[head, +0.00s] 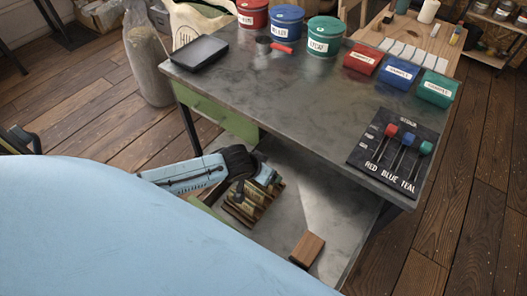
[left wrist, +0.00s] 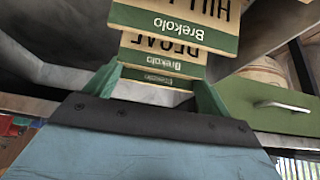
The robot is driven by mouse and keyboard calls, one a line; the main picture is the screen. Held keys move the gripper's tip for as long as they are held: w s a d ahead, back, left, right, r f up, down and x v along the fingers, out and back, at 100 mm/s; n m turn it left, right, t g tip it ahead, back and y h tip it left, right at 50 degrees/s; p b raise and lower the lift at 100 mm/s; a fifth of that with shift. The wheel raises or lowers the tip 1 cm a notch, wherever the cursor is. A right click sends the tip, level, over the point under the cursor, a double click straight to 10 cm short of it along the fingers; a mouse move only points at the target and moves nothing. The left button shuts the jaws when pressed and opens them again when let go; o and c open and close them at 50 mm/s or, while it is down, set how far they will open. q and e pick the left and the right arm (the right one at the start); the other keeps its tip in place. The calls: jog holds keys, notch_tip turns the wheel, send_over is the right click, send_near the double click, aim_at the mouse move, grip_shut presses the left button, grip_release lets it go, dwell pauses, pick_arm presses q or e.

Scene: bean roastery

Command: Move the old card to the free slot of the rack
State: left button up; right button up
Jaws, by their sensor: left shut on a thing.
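My left gripper (head: 256,172) reaches from the left to the card rack (head: 246,208) on the table's lower shelf. In the left wrist view its green fingers (left wrist: 157,90) are shut on a card (left wrist: 155,77) with a green "Brekolo" band, seen upside down. Just beyond it are a "DECAF" card (left wrist: 163,50) and a "HILL" card (left wrist: 172,18), both with similar bands. The held card's main text is hidden, so I cannot tell whether it is the old card. The rack's slots are too small to tell apart. My right gripper is not in view.
A wooden block (head: 307,250) lies on the lower shelf, right of the rack. A green drawer (head: 220,118) hangs near the arm.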

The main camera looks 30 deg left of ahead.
pick_arm(q)
jog(key=o, duration=0.9)
jog(key=shift+c, duration=0.2)
jog(key=shift+r, duration=0.1)
jog(key=p+v, duration=0.2)
jog(key=v, duration=1.1)
jog(key=shift+p, duration=0.4)
jog(key=shift+r, duration=0.1)
